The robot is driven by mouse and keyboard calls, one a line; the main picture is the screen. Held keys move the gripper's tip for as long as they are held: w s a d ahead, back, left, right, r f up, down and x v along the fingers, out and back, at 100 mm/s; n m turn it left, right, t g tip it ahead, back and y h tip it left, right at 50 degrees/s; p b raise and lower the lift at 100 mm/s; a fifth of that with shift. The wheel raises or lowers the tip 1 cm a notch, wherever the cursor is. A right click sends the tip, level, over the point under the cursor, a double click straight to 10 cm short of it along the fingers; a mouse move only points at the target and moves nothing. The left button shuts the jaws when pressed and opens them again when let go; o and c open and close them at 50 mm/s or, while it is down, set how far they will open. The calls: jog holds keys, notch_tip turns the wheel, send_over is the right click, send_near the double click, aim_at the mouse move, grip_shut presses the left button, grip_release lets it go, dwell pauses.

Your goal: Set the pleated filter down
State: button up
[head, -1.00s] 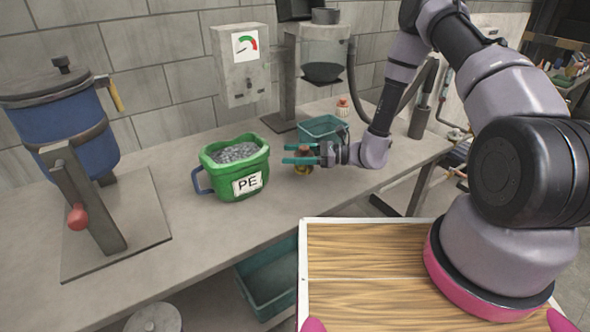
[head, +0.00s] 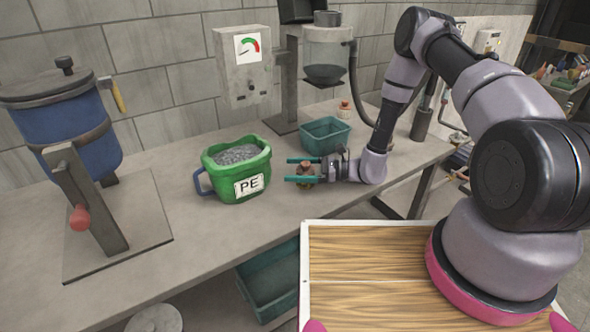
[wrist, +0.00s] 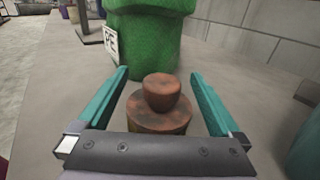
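A small rusty-brown piece (head: 304,172), which I take for the pleated filter, is on the grey bench right of the green bucket. In the wrist view the piece (wrist: 162,95) shows a round knob on a wider round base; I cannot make out pleats. It looks upright and seems to rest on the bench, though its underside is hidden. My gripper (head: 289,170) has its teal fingers on either side of it. In the wrist view my gripper (wrist: 160,82) is open, with a gap between each finger and the piece.
The green PE bucket (head: 222,190) of grey pellets stands just beyond the fingertips. A teal bin (head: 326,138) is behind my gripper, with a small red-topped item (head: 344,108) further back. A blue vessel (head: 68,130) stands at left. Bare bench lies in front of the bucket.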

jog(key=shift+r, duration=0.2)
jog(key=d, duration=1.2)
jog(key=shift+s+r, duration=0.2)
jog(key=s+d+r+n+g+h, duration=0.2)
jog(key=r+n+h, duration=0.25)
jog(key=r, duration=0.75)
jog(key=s+d+r+n+g+h, duration=0.25)
jog(key=r+n, duration=0.25)
jog(key=r, duration=0.6)
jog(key=s+d+r+n+t+h, duration=0.1)
jog(key=s+d+r+t+h, duration=0.2)
jog(key=r, duration=0.4)
jog(key=s+d+r+n+t+h, duration=0.2)
jog(key=s+d+r+t, duration=0.1)
jog(key=r, duration=0.4)
jog(key=s+d+r+n+t+h, duration=0.1)
jog(key=s+d+r+t+h, duration=0.2)
jog(key=s+r, duration=0.4)
jog(key=shift+d+r+n+t+h, duration=0.2)
jog(key=shift+d+n+t+h, duration=0.25)
jog(key=shift+t, duration=0.6)
